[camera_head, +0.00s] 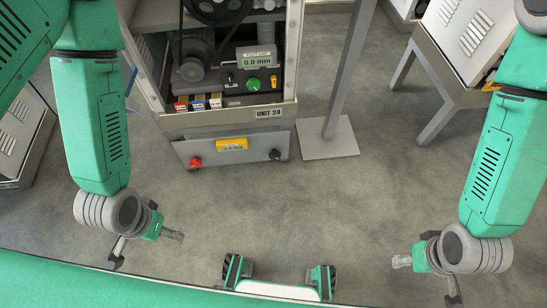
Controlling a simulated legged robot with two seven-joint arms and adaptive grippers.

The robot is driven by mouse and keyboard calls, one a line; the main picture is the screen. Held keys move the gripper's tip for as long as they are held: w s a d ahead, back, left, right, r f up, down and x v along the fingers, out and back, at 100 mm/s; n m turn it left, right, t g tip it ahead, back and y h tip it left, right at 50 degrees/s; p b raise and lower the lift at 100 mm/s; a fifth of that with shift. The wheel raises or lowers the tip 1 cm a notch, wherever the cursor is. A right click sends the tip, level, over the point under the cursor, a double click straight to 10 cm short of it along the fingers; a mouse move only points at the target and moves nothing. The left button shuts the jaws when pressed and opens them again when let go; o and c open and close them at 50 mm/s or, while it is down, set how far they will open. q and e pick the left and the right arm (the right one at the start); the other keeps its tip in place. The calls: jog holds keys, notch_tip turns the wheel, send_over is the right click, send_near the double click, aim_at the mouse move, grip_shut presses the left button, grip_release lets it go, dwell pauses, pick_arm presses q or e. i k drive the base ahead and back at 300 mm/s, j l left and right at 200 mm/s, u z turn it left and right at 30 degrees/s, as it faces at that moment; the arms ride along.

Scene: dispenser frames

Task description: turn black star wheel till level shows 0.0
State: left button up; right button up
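The dispenser frame marked UNIT 24 (268,113) stands at the upper middle. Its grey display (257,58) reads 0.0 mm; the small label above it is hard to read. A small black knob (275,154) sits at the right of the low front panel. A large black wheel (218,8) is cut off at the top edge. I cannot tell which of these is the star wheel. My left gripper (173,235) hangs low, in front of the unit and apart from it. My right gripper (401,262) is low at the right, far from the unit. Both touch nothing visible; their finger opening is unclear.
A red knob (195,163) and a yellow label (232,143) share the low panel. A green knob (253,84) sits under the display. A grey post on a flat base plate (328,140) stands right of the unit. Open floor (330,205) lies in front.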

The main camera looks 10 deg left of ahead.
aim_at(275, 155)
jog(key=k+j+u, duration=0.45)
jog(key=i+l, duration=0.15)
jog(key=l, duration=0.2)
jog(key=i+l, duration=0.2)
jog(key=l, duration=0.15)
jog(key=i+l, duration=0.15)
jog(key=l, duration=0.2)
jog(key=i+l, duration=0.15)
jog(key=l, duration=0.2)
jog(key=i+l+u, duration=0.1)
jog(key=l, duration=0.25)
jog(key=i+l, duration=0.2)
jog(key=l, duration=0.15)
jog(key=i+l, duration=0.15)
jog(key=l, duration=0.2)
jog(key=i+l, duration=0.15)
jog(key=l, duration=0.2)
